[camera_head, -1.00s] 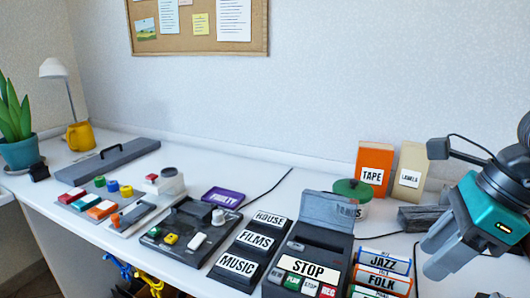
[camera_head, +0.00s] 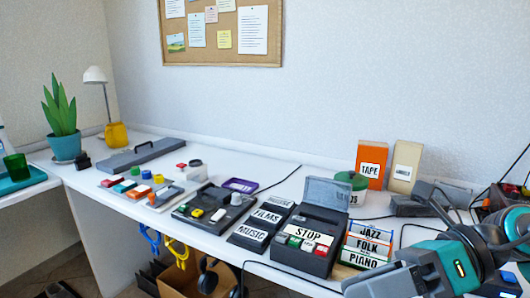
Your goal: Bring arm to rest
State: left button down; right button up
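My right arm comes in from the right edge. Its dark wrist and teal gripper body are at the lower right, and the grey fingers of my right gripper (camera_head: 372,286) point left at the bottom edge. The gripper is in front of the desk's near side, close below the labelled cases JAZZ, FOLK and PIANO (camera_head: 366,247). The fingers are partly cut off by the frame, and I cannot tell whether they are open. I see nothing in them. My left gripper is not in view.
On the white desk (camera_head: 300,180) stand a tape deck labelled STOP (camera_head: 308,236), MUSIC and FILMS cases (camera_head: 250,234), a control box (camera_head: 208,210), and an orange TAPE box (camera_head: 371,165). A cardboard box (camera_head: 185,270) is below. The desk's back strip is mostly clear.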

jog(key=w+a+r+m+t+y, duration=0.15)
jog(key=w+m+t+y, duration=0.4)
jog(key=m+t, duration=0.65)
notch_tip(320, 180, down, 7)
jog(key=w+d+m+t+h, duration=0.3)
jog(key=m+t+h, duration=0.35)
jog(key=m, duration=0.95)
notch_tip(320, 180, down, 12)
jog(key=s+d+m+g+h, duration=0.1)
jog(key=d+m+g+h, duration=0.1)
jog(key=m+h, duration=0.65)
jog(key=s+a+f+m+g+h, duration=0.1)
jog(key=s+a+f+m+g, duration=0.2)
jog(key=s+f+m+g, duration=0.65)
pick_arm(q)
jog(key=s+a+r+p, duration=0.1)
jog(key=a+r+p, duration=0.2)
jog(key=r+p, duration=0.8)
jog(key=p, duration=0.5)
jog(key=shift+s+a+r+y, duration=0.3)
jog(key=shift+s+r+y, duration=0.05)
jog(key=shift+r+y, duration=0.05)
pick_arm(e)
jog(key=d+r+n+t+h, duration=0.1)
jog(key=d+r+n+t, duration=0.2)
jog(key=r, duration=0.5)
jog(key=shift+s+d+t, duration=0.15)
jog(key=shift+s+t, duration=0.15)
jog(key=shift+s, duration=0.15)
jog(key=shift+h, duration=0.25)
